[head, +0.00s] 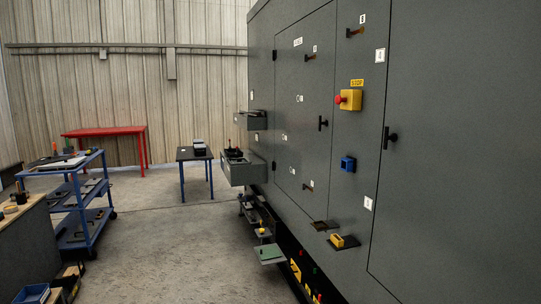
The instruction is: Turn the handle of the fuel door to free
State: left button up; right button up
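A large grey enclosure (350,215) fills the right half of the head view. A flush door panel (300,130) on it bears a small white label (298,42) at its top, too small to read surely; it may be the fuel door. A black T-shaped handle (323,123) sits at that panel's right edge and looks roughly upright. Another black handle (390,137) sits on the left edge of a wider door (460,150) at the right. Both doors look closed. Neither of my grippers is in view.
A yellow box with a red stop button (348,99) and a blue fitting (347,163) stick out between the doors. Trays (243,172) project from the enclosure's far end. A blue cart (80,205) and red table (105,132) stand left. The concrete floor (165,245) between is open.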

aim_at(320, 123)
jog(key=i+z, duration=0.25)
jog(key=i, duration=0.15)
jog(key=i+j+z, duration=0.25)
jog(key=i, duration=0.15)
jog(key=i+z, duration=0.1)
jog(key=z, duration=0.25)
jog(key=i+j+z, duration=0.1)
jog(key=z, duration=0.25)
jog(key=j+z, duration=0.15)
jog(key=z, duration=0.2)
jog(key=i, duration=0.05)
